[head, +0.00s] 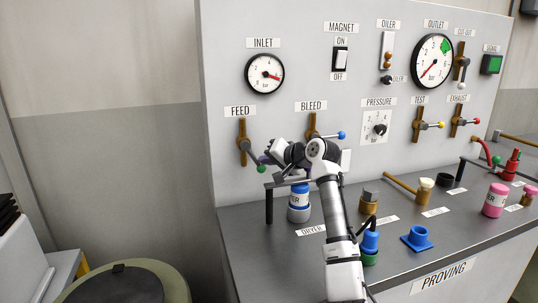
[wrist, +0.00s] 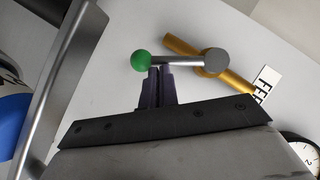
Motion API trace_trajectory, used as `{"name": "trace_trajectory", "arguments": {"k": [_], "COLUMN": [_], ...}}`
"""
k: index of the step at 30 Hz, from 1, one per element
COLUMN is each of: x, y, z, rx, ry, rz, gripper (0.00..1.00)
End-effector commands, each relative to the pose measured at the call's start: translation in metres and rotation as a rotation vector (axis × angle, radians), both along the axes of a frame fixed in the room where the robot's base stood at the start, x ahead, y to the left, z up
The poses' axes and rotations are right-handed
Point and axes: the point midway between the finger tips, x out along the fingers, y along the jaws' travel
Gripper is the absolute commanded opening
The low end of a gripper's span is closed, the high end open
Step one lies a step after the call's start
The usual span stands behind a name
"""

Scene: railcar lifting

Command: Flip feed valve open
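The feed valve is a brass vertical pipe (head: 242,150) under the FEED label, with a grey lever (head: 252,155) slanting down to the right. The lever ends in a green knob (head: 262,169). In the wrist view the lever (wrist: 180,61) runs from a round grey hub (wrist: 216,61) to the green knob (wrist: 141,61), at an angle to the brass pipe (wrist: 181,45). My gripper (head: 268,162) is beside the knob end. In the wrist view its dark fingers (wrist: 160,69) are close together, tips at the lever near the knob. Contact is not certain.
The bleed valve (head: 312,123), with a blue-knobbed lever, is just right of my gripper. A dark rail (head: 269,205) and the dryer's blue-topped container (head: 299,198) stand below my gripper. The inlet gauge (head: 264,74) is above. The wall left of the panel is bare.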

Motion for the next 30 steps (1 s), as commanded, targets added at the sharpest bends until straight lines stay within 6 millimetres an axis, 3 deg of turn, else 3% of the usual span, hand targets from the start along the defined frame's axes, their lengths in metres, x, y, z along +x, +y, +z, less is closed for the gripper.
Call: {"name": "trace_trajectory", "arguments": {"k": [12, 30], "x": [-0.0012, -0.0067], "y": [0.0055, -0.001], "z": [-0.0091, -0.0067], "rx": [-0.002, -0.001], "ry": [0.003, 0.001], "rz": [-0.001, -0.002], "gripper": [0.0, 0.0]}}
